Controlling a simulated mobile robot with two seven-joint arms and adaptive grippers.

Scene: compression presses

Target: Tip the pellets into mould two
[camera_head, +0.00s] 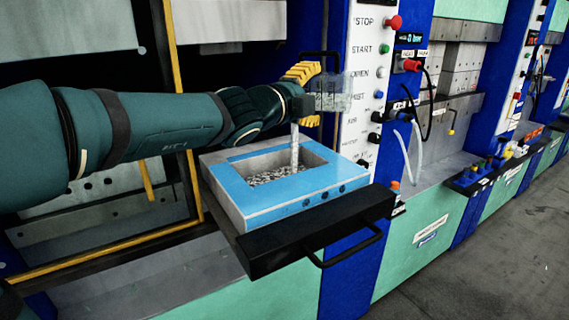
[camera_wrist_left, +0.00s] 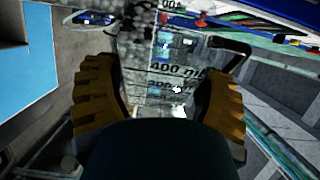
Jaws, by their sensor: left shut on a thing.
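My left gripper (camera_head: 305,97) is shut on a clear beaker (camera_head: 332,94) above the mould, with yellow fingers on either side of it. The beaker is tipped onto its side. A stream of grey pellets (camera_head: 295,150) falls from its mouth into the blue-topped mould (camera_head: 235,168). Pellets (camera_head: 285,174) cover the cavity floor. In the left wrist view the beaker (camera_wrist_left: 175,85) shows printed millilitre marks, and speckled pellets (camera_wrist_left: 137,45) lie along one side of it. A number on the mould cannot be read. My right gripper is not in view.
The mould sits on a black shelf (camera_head: 290,240) with a front handle (camera_head: 345,248). A control panel (camera_head: 362,95) with buttons and a red knob stands just right of the beaker. More presses (camera_head: 470,70) line the right. Grey floor (camera_head: 510,245) is clear at lower right.

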